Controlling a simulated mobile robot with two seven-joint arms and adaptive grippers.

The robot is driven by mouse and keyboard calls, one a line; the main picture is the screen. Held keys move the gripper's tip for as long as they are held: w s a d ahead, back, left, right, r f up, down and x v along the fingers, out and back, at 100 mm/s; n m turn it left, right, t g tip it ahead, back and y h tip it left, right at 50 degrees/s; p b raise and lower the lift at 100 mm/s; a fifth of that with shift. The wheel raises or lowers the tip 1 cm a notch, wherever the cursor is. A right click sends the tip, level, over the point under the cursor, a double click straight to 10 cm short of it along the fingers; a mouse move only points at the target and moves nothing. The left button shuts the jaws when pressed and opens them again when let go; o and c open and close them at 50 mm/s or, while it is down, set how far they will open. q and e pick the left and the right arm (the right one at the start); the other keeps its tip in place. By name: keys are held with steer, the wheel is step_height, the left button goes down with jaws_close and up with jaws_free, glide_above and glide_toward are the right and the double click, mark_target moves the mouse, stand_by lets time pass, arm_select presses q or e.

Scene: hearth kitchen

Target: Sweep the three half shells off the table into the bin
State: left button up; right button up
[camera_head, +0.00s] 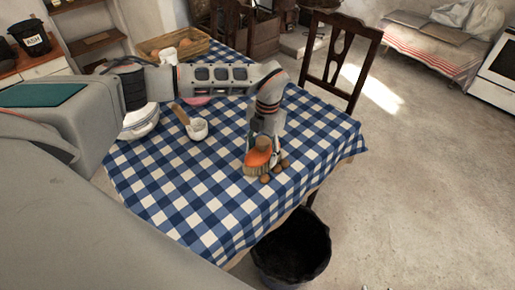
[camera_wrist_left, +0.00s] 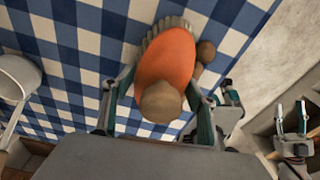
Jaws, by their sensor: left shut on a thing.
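My left gripper (camera_wrist_left: 160,100) is shut on an orange brush (camera_wrist_left: 165,60) with pale bristles and a brown knob. In the head view the brush (camera_head: 258,160) is low at the tablecloth near the table's right front edge. Three small brown half shells lie close together beside the brush: one (camera_head: 265,178) in front, one (camera_head: 277,169) and one (camera_head: 285,163) to its right. The wrist view shows shells (camera_wrist_left: 206,50) by the bristles, partly hidden. The dark bin (camera_head: 293,250) stands on the floor below that edge. My right gripper (camera_wrist_left: 265,105) shows in the wrist view, fingers apart, empty.
The table has a blue checked cloth (camera_head: 185,195). A wooden chair (camera_head: 340,50) stands behind. The floor at right is clear.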

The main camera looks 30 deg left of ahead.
arm_select(q)
steer(key=shift+s+d+p, duration=0.2)
steer(key=shift+s+d, duration=0.1)
steer(key=shift+d, duration=0.5)
steer(key=shift+s+d+p, duration=0.15)
steer(key=shift+s+d, duration=0.1)
steer(key=shift+d, duration=0.5)
steer(key=shift+s+d+p, duration=0.2)
steer(key=shift+s+d, duration=0.1)
steer(key=shift+d, duration=0.5)
steer(key=shift+s+d+p, duration=0.1)
steer(key=shift+s+d, duration=0.2)
steer(key=shift+d, duration=0.6)
steer(key=shift+s+d+p, duration=0.1)
steer(key=shift+s+d, duration=0.25)
steer(key=shift+d, duration=0.55)
steer(key=shift+s+d+p, duration=0.1)
steer(key=shift+s+d, duration=0.2)
steer(key=shift+d, duration=0.6)
steer(key=shift+r+p, duration=1.1)
steer(key=shift+r, duration=0.35)
steer(key=shift+r+p, duration=0.55)
steer(key=shift+r, duration=1.35)
arm_select(e)
steer(key=shift+s+d+r+h, duration=0.2)
steer(key=shift+s+d+r, duration=0.1)
steer(key=shift+d+r, duration=0.3)
steer(key=shift+s+d+r+h, duration=0.25)
steer(key=shift+d+r, duration=0.15)
steer(key=shift+r, duration=0.4)
